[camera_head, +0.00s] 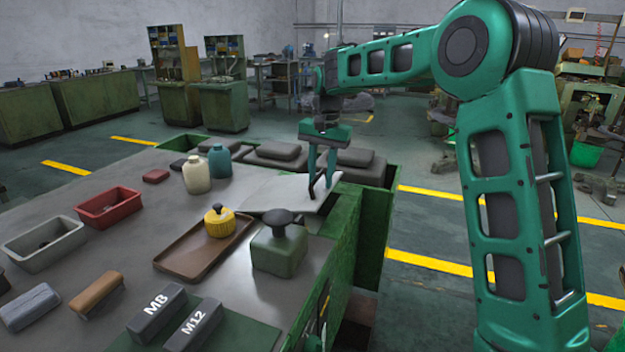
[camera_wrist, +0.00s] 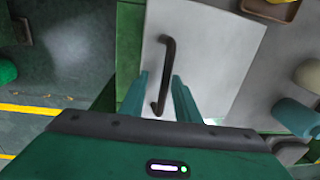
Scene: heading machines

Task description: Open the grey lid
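The grey lid (camera_head: 277,190) is a flat, pale panel at the right edge of the workbench. It fills the middle of the wrist view (camera_wrist: 215,60). A dark bar handle (camera_wrist: 166,72) with bent ends is on the lid, near its left side in the wrist view. My gripper (camera_head: 319,186) is low over the lid at the handle. In the wrist view, its two teal fingers (camera_wrist: 160,78) are apart, one on each side of the handle. I see a gap beside the handle; contact cannot be told. The fingers partly hide the handle in the head view.
A green container with a dark knob (camera_head: 279,250), a brown tray (camera_head: 190,255) and a yellow jar (camera_head: 219,221) stand near the lid. A cream bottle (camera_head: 196,175) and a teal bottle (camera_head: 220,162) stand behind. Open floor with yellow lines lies right of the bench.

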